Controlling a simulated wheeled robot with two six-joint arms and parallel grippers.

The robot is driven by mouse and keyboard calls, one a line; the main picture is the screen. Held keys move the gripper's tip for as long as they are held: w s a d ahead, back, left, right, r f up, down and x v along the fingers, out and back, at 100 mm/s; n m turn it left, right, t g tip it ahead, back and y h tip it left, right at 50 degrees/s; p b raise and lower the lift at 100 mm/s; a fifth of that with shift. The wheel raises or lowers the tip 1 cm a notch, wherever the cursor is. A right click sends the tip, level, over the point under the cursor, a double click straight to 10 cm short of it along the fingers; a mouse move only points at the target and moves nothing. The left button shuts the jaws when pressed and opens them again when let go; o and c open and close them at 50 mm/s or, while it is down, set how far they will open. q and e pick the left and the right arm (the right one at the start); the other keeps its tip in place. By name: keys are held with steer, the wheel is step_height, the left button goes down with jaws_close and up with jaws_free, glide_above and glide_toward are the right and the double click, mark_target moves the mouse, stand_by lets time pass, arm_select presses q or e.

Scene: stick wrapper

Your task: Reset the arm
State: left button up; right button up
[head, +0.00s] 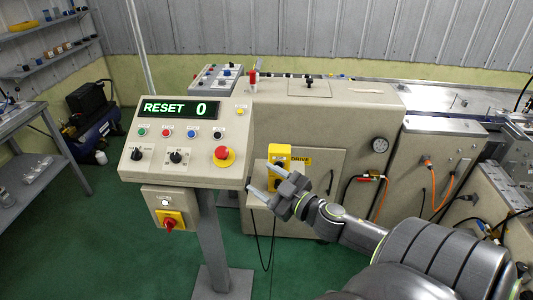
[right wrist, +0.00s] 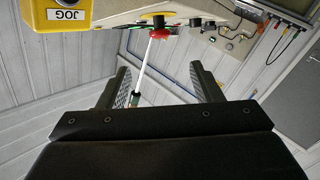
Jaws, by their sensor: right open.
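My right arm (head: 350,230) reaches in from the lower right of the head view. Its gripper (head: 261,180) is open and empty, in front of the beige machine and just right of the control console (head: 185,160). The fingers point left, near a yellow box (head: 279,160) on the machine's front; whether they touch it cannot be told. In the right wrist view the two fingers (right wrist: 162,82) stand apart with nothing gripped; a thin white pole shows in the gap beyond them. The console display (head: 178,108) reads "RESET 0". My left gripper is not in view.
The console carries several buttons, knobs and a red emergency button (head: 222,156); a red switch (head: 169,222) sits below. A yellow box marked JOG (right wrist: 60,15) fills the wrist view's upper left corner. Green floor (head: 110,240) is open at left, beside a grey workbench (head: 40,170).

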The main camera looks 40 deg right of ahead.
stand_by(0.7)
steer(key=s+d+f+m+g+h, duration=0.1)
steer(key=s+f+m+g+h, duration=0.5)
steer(key=s+f+h, duration=0.15)
steer(key=s+a+f+g+y, duration=0.2)
steer(key=s+a+f+g, duration=0.25)
steer(key=s, duration=0.25)
steer(key=s+a+f+g+y, duration=0.3)
steer(key=s+a+f+g, duration=0.15)
steer(key=s, duration=0.25)
step_height(320, 180, down, 28)
steer(key=b, duration=0.2)
steer(key=s+f+g+b, duration=0.1)
steer(key=s+f, duration=1.4)
steer(key=shift+a+f+g, duration=0.2)
steer(key=shift+a+g, duration=0.15)
steer(key=shift+g, duration=0.05)
